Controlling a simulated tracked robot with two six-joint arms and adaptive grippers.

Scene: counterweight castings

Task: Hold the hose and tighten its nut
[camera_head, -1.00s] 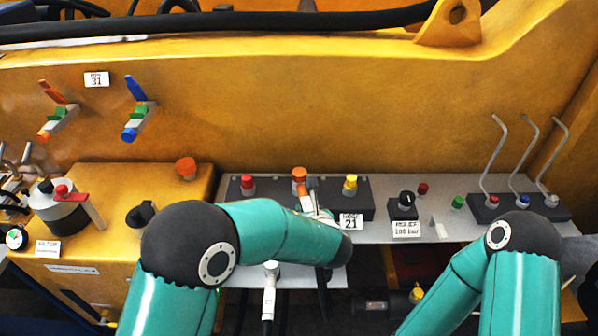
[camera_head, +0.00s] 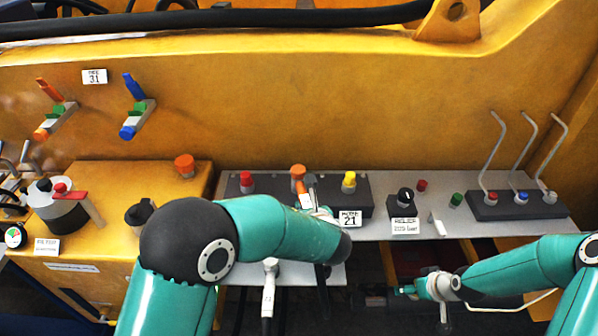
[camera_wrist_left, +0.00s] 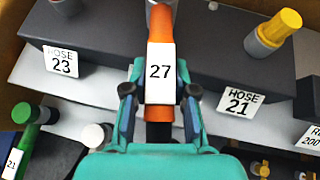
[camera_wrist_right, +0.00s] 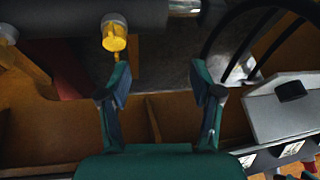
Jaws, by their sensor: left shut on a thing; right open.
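The orange hose (camera_wrist_left: 160,30) carries a white tag reading 27 (camera_wrist_left: 160,72). My left gripper (camera_wrist_left: 160,103) is shut on it just below the tag, with one finger on each side. My right gripper (camera_head: 410,289) is below the shelf at the lower right. In the right wrist view (camera_wrist_right: 160,88) it is open and empty.
A yellow-tipped fitting (camera_wrist_right: 115,38) on a dark cylinder is beyond my right fingers, above a brown compartmented tray (camera_wrist_right: 170,110). Red (camera_head: 246,180) and yellow (camera_head: 349,180) caps flank the orange hose end. A black knob (camera_head: 405,195) and bent levers (camera_head: 528,150) stand to the right.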

